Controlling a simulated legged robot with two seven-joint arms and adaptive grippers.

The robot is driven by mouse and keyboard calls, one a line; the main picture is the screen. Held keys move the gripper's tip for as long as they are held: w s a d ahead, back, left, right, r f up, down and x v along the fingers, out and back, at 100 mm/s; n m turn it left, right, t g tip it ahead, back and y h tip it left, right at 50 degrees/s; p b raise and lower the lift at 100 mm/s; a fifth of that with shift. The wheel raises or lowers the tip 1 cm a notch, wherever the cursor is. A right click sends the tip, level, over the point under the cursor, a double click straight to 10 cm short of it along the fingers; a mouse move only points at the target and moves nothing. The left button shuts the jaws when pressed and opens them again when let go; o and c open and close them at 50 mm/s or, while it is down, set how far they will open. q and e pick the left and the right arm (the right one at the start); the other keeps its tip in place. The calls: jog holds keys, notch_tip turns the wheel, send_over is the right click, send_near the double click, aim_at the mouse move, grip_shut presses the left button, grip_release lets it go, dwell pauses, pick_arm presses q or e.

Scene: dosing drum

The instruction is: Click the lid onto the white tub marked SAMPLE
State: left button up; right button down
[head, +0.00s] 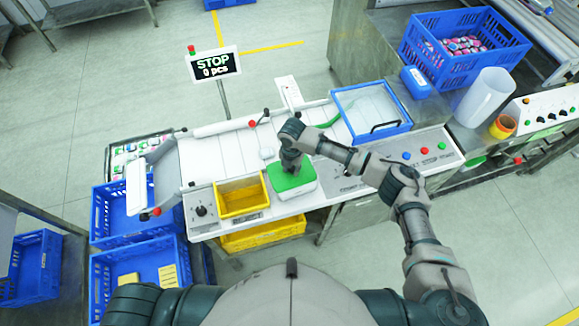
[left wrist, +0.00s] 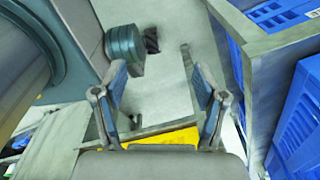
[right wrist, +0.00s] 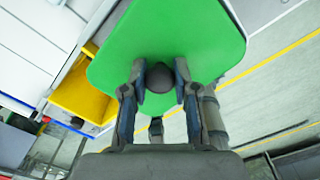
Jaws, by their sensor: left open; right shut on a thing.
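The green lid (head: 291,179) is at the front of the white counter, with the white tub (head: 297,195) showing under its front edge. I cannot tell whether the lid is seated or just above the tub, and no SAMPLE marking is readable. My right gripper (head: 291,163) is above the lid. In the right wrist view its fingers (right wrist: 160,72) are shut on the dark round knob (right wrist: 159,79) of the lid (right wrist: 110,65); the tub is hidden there. My left gripper (left wrist: 163,82) is open and empty, low near crates, and outside the head view.
A yellow bin (head: 240,197) stands just left of the tub. A blue-rimmed tray (head: 372,88) is at the back right of the counter, near a white jug (head: 484,97). Blue crates (head: 112,213) stand on the left. A screen (head: 213,65) reads STOP, 0 pcs.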

jog(key=shift+s+d+f, duration=0.15)
jog(key=shift+d+f, duration=0.35)
jog(key=c, duration=0.9)
grip_release()
jog(key=shift+c, duration=0.2)
jog(key=shift+o, duration=0.7)
pick_arm(q)
jog(key=shift+d, duration=0.55)
pick_arm(e)
jog(key=shift+w+d, duration=0.1)
jog(key=shift+w, duration=0.15)
jog(key=shift+r, duration=0.1)
jog(key=o, duration=0.6)
jog(key=shift+a, duration=0.25)
pick_arm(q)
jog(key=shift+a, duration=0.15)
pick_arm(e)
jog(key=shift+r, duration=0.1)
